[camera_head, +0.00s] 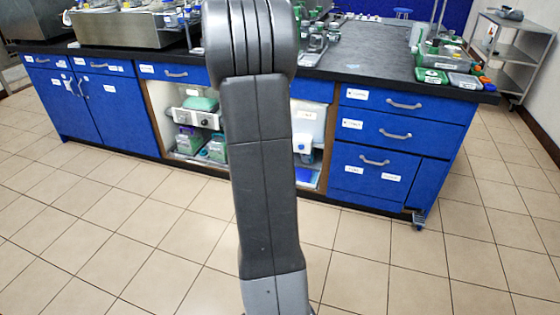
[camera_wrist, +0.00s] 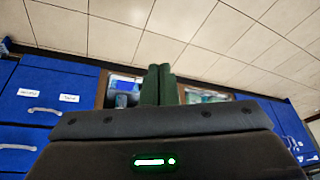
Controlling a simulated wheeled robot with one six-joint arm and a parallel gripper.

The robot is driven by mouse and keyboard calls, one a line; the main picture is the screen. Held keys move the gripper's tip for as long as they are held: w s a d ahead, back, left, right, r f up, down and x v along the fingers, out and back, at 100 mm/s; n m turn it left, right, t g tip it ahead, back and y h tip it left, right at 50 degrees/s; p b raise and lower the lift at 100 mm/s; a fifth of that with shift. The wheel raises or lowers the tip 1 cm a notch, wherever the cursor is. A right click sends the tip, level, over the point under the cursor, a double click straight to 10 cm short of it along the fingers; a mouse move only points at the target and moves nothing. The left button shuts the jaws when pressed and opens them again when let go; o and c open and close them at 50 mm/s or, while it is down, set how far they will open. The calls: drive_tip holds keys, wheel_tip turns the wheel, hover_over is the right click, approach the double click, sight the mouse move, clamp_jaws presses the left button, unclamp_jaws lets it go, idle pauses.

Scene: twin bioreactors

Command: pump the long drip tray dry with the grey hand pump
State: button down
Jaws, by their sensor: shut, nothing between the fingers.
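My gripper (camera_wrist: 159,84) shows in the wrist view as two dark green fingers side by side, closed together with nothing between them. They point away over the tiled floor and the blue cabinets, clear of any object. In the head view my own arm rises through the middle and hides part of the bench, and the gripper is not seen there. I cannot make out the long drip tray or the grey hand pump for certain in either view.
A long blue bench (camera_head: 380,133) with a dark worktop (camera_head: 375,62) crosses the head view. An open shelf bay (camera_head: 180,100) holds green-lidded containers. A steel basin (camera_head: 125,30) stands at the left and a metal cart (camera_head: 512,55) at the far right. The tiled floor (camera_head: 110,235) in front is clear.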

drive_tip(key=w+a+f+t+b, duration=0.1)
drive_tip(key=w+a+f, duration=0.3)
drive_tip(key=f, duration=0.5)
drive_tip(key=w+a+f+n+t+b, duration=0.1)
drive_tip(key=w+a+f+b, duration=0.3)
drive_tip(key=f, duration=0.6)
drive_tip(key=w+a+f+t+y+b, duration=0.1)
drive_tip(key=w+a+f, duration=0.4)
drive_tip(key=f, duration=0.5)
drive_tip(key=shift+w+a+f+t+b, duration=0.25)
drive_tip(key=shift+a+t+b, duration=0.5)
drive_tip(key=shift+a, duration=0.25)
